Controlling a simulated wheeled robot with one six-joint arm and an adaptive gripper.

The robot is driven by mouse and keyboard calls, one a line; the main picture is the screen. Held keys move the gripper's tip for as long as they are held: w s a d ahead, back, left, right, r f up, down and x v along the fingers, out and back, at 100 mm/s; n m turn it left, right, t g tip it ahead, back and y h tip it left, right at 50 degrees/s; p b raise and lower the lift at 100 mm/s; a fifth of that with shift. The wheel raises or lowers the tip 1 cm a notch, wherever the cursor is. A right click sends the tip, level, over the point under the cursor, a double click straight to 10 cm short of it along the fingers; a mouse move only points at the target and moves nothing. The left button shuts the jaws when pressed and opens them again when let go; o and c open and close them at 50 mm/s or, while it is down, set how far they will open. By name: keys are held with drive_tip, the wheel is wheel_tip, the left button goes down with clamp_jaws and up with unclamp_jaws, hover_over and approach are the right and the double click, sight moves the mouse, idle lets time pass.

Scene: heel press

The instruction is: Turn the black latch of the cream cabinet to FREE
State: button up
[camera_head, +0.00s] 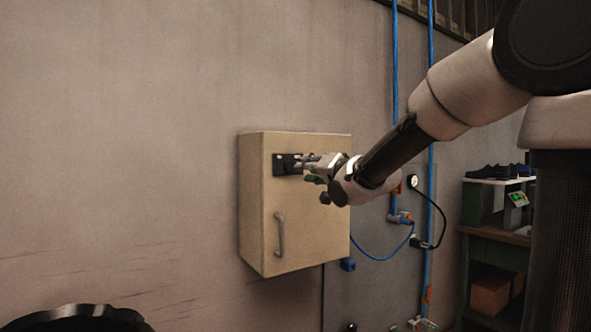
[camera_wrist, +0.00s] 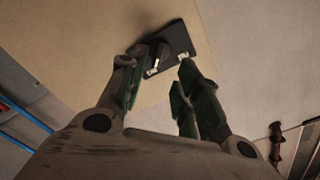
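The cream cabinet (camera_head: 258,225) hangs on the wall with its door closed. A black plate with the latch (camera_head: 283,164) sits high on its front. In the wrist view, the dark latch (camera_wrist: 157,51) stands on its black plate (camera_wrist: 180,38) just beyond my fingertips. Small pale marks show on the plate, but I cannot read them. My gripper (camera_head: 308,164) is right in front of the latch. In the wrist view my gripper (camera_wrist: 158,68) has its two fingers apart, with a gap between them. I cannot tell whether a finger touches the latch.
A grey handle (camera_head: 280,235) is low on the cabinet door. To the right are blue pipes (camera_head: 429,140), a gauge (camera_head: 412,182) and a hose on the wall. A green workbench (camera_head: 490,240) with dark shoes stands farther right. The wall left of the cabinet is bare.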

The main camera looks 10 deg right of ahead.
sight(291, 167)
drive_tip(key=x, duration=0.7)
drive_tip(key=shift+w, duration=0.15)
drive_tip(key=shift+f, duration=0.1)
clamp_jaws()
